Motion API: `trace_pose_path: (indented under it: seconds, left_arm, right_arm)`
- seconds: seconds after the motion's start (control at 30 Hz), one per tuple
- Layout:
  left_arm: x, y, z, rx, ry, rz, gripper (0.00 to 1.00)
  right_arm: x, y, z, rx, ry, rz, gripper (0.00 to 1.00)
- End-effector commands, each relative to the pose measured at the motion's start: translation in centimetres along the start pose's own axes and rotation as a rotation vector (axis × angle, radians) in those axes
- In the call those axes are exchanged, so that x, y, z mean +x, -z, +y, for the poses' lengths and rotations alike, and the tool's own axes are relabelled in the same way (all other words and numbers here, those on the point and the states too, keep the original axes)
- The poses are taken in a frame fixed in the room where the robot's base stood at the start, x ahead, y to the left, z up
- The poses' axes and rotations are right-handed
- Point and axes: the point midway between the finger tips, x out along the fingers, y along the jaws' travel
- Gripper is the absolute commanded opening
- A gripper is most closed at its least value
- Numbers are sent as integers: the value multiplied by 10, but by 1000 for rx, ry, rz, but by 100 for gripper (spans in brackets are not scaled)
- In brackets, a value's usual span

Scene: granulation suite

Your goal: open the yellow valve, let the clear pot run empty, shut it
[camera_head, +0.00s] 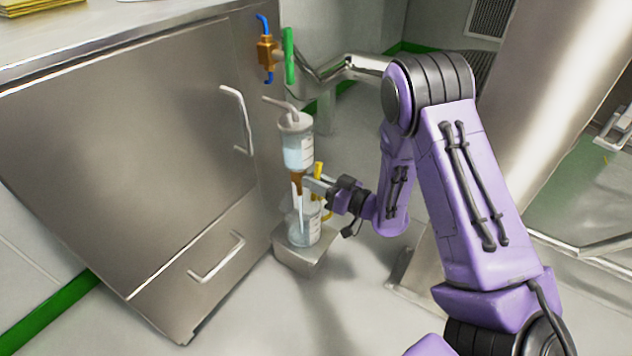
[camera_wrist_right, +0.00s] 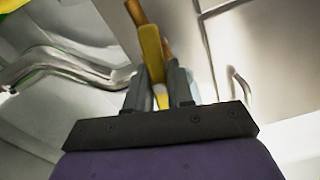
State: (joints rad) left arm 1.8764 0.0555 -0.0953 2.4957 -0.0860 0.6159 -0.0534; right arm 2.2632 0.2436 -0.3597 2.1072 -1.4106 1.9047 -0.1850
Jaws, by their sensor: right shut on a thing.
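The clear pot (camera_head: 298,148) hangs upright beside the steel cabinet, with pale bluish liquid in it. Below it is a brown valve body (camera_head: 297,181) with a yellow handle (camera_head: 318,170). A clear lower vessel (camera_head: 303,229) with a scale stands beneath and holds some liquid. A pale vertical line shows under the valve; I cannot tell whether it is a stream or a tube. My right gripper (camera_head: 318,187) is shut on the yellow handle. In the right wrist view the handle (camera_wrist_right: 151,48) lies between the fingers (camera_wrist_right: 160,84). My left gripper is out of view.
A second valve with a green handle (camera_head: 289,55) and blue ends sits higher on the cabinet side. The lower vessel stands on a steel ledge (camera_head: 304,258). The steel cabinet (camera_head: 130,140) has protruding handles. A bent steel pipe (camera_head: 345,66) runs behind my right arm.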

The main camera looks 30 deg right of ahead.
Motion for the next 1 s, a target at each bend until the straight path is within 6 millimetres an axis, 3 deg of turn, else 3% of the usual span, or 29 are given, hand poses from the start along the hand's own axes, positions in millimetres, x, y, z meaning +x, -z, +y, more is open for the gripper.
trace_pose_path:
  seconds: [0.33,0.9,0.93,1.0]
  left_arm:
    - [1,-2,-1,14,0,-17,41]
    - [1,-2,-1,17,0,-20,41]
    - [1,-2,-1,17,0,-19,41]
    - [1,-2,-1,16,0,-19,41]
  right_arm:
    - [0,0,0,-143,-2,0,0]
    - [-1,0,0,-171,-2,-1,0]
    - [-1,0,0,-171,-2,-1,28]
    - [0,0,0,-170,-2,-1,47]
